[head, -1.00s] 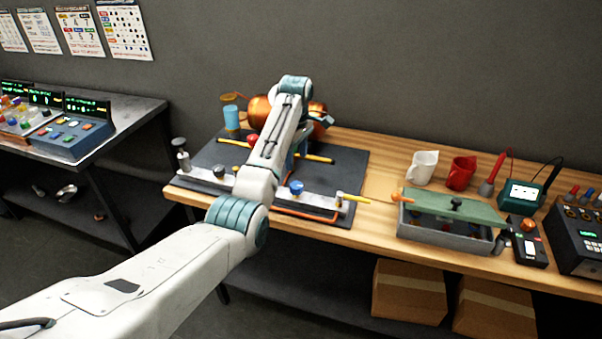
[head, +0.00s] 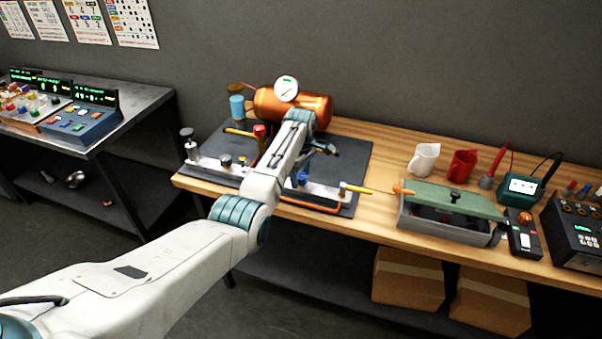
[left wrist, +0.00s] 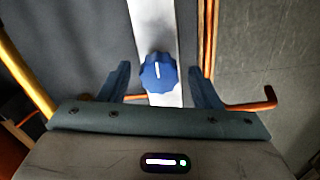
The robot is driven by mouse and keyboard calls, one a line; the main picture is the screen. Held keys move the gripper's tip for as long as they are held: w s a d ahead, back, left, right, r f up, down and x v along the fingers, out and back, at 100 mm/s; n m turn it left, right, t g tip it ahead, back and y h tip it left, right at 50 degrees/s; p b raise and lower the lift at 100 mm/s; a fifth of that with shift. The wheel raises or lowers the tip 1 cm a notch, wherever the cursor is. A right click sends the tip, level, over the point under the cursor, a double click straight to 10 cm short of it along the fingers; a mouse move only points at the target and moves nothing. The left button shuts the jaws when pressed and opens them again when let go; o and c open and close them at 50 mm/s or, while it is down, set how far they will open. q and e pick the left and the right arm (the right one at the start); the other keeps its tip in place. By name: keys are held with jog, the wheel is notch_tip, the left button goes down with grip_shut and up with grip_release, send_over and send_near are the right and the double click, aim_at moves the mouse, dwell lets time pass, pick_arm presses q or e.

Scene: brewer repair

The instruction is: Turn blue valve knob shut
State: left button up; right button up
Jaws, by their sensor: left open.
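The blue valve knob (head: 303,178) sits on the pale metal bar along the front of the dark mat, partly hidden by my left arm in the head view. In the left wrist view the knob (left wrist: 158,74) is scalloped, and a white mark on its top points roughly along the bar (left wrist: 151,25). My left gripper (left wrist: 159,68) is open, with one finger on each side of the knob and a gap visible on both sides. It holds nothing. My right gripper is not in view.
A copper tank (head: 293,105) with a gauge stands behind my arm. A red knob (head: 260,131) and a dark knob (head: 225,160) are nearby. An orange tube (left wrist: 208,50) runs beside the bar. A green-lidded grey box (head: 446,222) stands to the right.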

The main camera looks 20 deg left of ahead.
pick_arm(q)
jog(key=c, duration=1)
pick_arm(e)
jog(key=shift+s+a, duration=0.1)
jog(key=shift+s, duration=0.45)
